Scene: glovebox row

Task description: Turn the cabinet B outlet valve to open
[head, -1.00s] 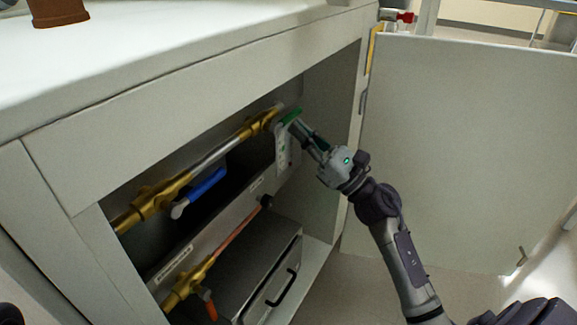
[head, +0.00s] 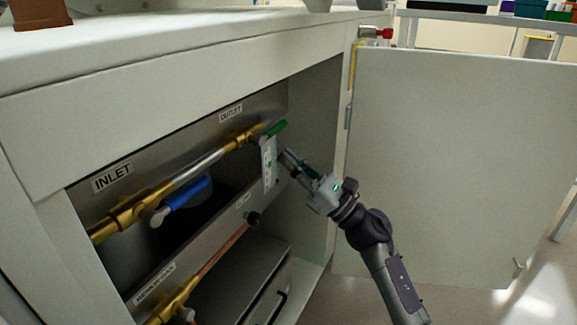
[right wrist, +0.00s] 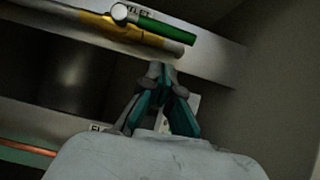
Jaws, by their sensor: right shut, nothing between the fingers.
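The outlet valve's green handle (head: 276,129) sits at the right end of the brass pipe, beside the OUTLET label (head: 231,114). It lies roughly in line with the pipe. In the right wrist view the green handle (right wrist: 165,28) runs nearly parallel to the brass fitting. A white tag (head: 268,163) hangs below the handle. My right gripper (head: 284,156) is shut and empty, below and right of the handle, apart from it. Its fingertips (right wrist: 160,70) point toward the pipe. My left gripper is not in view.
The INLET valve's blue handle (head: 188,194) is at the left on the same pipe line. A copper line (head: 222,248) runs below, above a dark grey box (head: 240,275). The open cabinet door (head: 450,165) stands at the right. The cabinet's top edge overhangs the opening.

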